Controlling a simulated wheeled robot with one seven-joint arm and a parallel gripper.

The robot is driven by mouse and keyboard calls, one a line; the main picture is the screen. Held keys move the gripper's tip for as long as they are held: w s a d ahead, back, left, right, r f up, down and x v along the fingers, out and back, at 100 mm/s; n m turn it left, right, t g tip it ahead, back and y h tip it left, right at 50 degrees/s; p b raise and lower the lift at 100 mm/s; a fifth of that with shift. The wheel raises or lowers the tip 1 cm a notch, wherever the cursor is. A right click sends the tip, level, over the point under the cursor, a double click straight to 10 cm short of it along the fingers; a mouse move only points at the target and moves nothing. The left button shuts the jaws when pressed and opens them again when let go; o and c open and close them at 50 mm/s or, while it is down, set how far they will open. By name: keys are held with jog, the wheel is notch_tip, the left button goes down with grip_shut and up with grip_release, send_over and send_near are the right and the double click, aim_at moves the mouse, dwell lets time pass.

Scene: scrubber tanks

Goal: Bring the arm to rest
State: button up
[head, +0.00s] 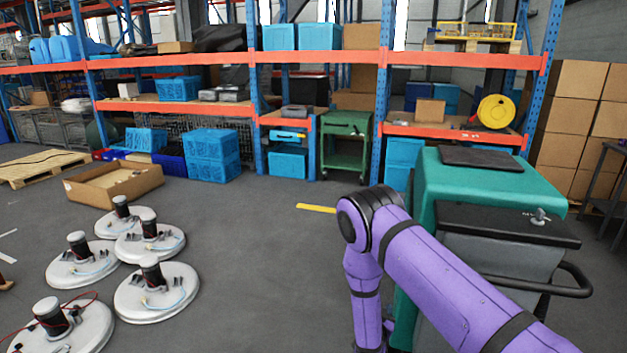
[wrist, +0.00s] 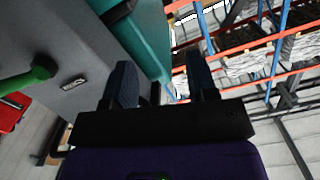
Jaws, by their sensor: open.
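My purple arm (head: 430,260) reaches in from the lower right of the head view and bends down at its elbow, left of the teal and grey scrubber (head: 490,180). My gripper is not visible in the head view. In the wrist view my gripper (wrist: 162,82) shows two dark fingers standing apart with nothing between them. The scrubber's grey tank (wrist: 60,50) and teal body (wrist: 145,30) lie to the left of and behind the fingers. I cannot tell how close they are.
Several white round discs with black motors (head: 150,290) lie on the floor at left. An open cardboard box (head: 114,184) and a pallet (head: 40,167) are behind them. Shelving (head: 320,62) spans the back. The grey floor (head: 250,240) in the middle is clear.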

jog(key=w+r+g+y, duration=0.15)
jog(key=w+r, duration=0.35)
jog(key=r, duration=0.6)
jog(key=s+d+r+n+g+y, duration=0.15)
jog(key=s+r, duration=0.25)
jog(key=r, duration=1)
jog(key=s+d+r+g+y, duration=0.1)
jog(key=s+r+g+y, duration=0.2)
jog(key=r, duration=1.1)
jog(key=s+d+r+n+g, duration=0.1)
jog(key=s+d+r+n, duration=0.1)
jog(key=s+r, duration=0.45)
jog(key=s+d+r+n+g, duration=0.1)
jog(key=s+r, duration=0.3)
jog(key=s, duration=0.6)
jog(key=s+d+r+n+g, duration=0.1)
jog(key=s+d, duration=0.1)
jog(key=s, duration=0.8)
jog(key=s+d+r+n+g, duration=0.1)
jog(key=s+d+g, duration=0.1)
jog(key=s, duration=0.9)
jog(key=shift+s+d+r+h, duration=0.3)
jog(key=shift+d+r, duration=0.05)
jog(key=shift+d, duration=0.2)
